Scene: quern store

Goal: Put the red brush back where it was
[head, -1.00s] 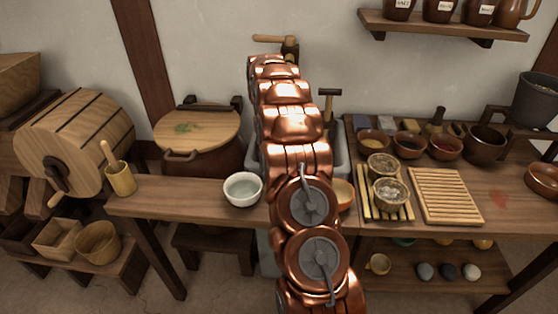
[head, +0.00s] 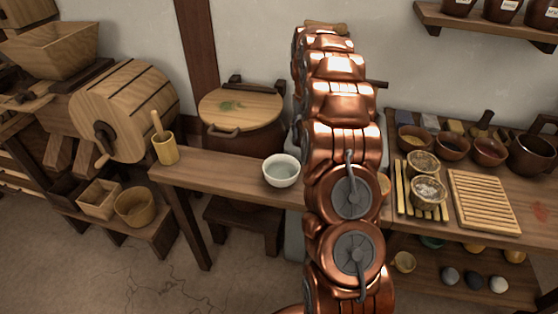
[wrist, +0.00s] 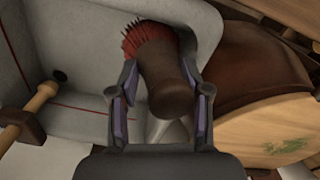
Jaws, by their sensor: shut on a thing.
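In the wrist view, a brush with a dark brown handle (wrist: 168,92) and dark red bristles (wrist: 138,42) is between the fingers of my gripper (wrist: 160,76). My gripper is shut on the handle, and the bristles point up and left in the picture. The brush is over or inside a pale grey basin with a thin red line (wrist: 80,75); I cannot tell whether it touches the wall. In the head view my arm hides the gripper and brush. A faint red mark (head: 538,212) shows on the table at right.
A lidded barrel (head: 240,108) stands behind the table and also shows in the wrist view (wrist: 275,125). A wooden-handled tool (wrist: 28,112) is at the left there. A white bowl (head: 281,171), a wooden cup (head: 165,148) and a slatted board (head: 484,203) sit on the table.

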